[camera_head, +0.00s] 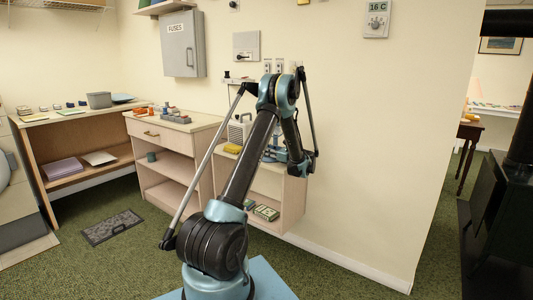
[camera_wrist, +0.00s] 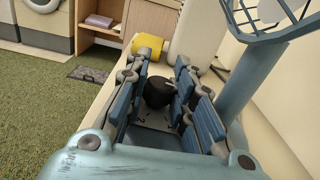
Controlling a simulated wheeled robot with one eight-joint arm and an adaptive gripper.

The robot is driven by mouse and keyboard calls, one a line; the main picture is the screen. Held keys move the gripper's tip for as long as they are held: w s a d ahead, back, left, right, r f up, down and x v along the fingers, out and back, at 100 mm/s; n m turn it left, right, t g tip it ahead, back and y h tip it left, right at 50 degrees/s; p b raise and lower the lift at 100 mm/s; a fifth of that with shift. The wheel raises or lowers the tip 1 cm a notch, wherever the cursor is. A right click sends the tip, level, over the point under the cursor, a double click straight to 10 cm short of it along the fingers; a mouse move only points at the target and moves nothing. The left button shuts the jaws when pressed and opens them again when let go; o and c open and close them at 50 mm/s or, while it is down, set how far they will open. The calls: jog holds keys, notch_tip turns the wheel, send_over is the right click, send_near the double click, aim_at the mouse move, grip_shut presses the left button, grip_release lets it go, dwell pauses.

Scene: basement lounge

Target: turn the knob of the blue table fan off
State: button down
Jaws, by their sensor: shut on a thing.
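The blue table fan shows in the wrist view at the upper right, with its round wire cage (camera_wrist: 268,18) and a thick blue post (camera_wrist: 247,85). A black knob (camera_wrist: 158,92) with a pale pointer mark sits between the blue-padded fingers of my gripper (camera_wrist: 161,72). My gripper is shut on the knob, with fingers on its left and right sides. The exact contact spots are partly hidden by the fingers. In the head view, my arm hides most of the fan and the knob.
A yellow object (camera_wrist: 148,46) lies just beyond my fingers, beside a pale rounded object (camera_wrist: 195,30). In the head view, the fan's shelf unit (camera_head: 292,205) stands against the wall, with boxes on its lower shelf.

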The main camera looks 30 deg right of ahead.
jog(key=shift+n+g+y, duration=0.6)
jog(key=shift+n+y, duration=0.3)
jog(key=shift+y, duration=0.6)
jog(key=c, duration=1.4)
grip_release()
jog(key=shift+o, duration=0.2)
jog(key=v, duration=1.1)
jog(key=shift+s+d+r, duration=0.1)
jog(key=shift+s+d, duration=0.15)
jog(key=shift+s, duration=0.1)
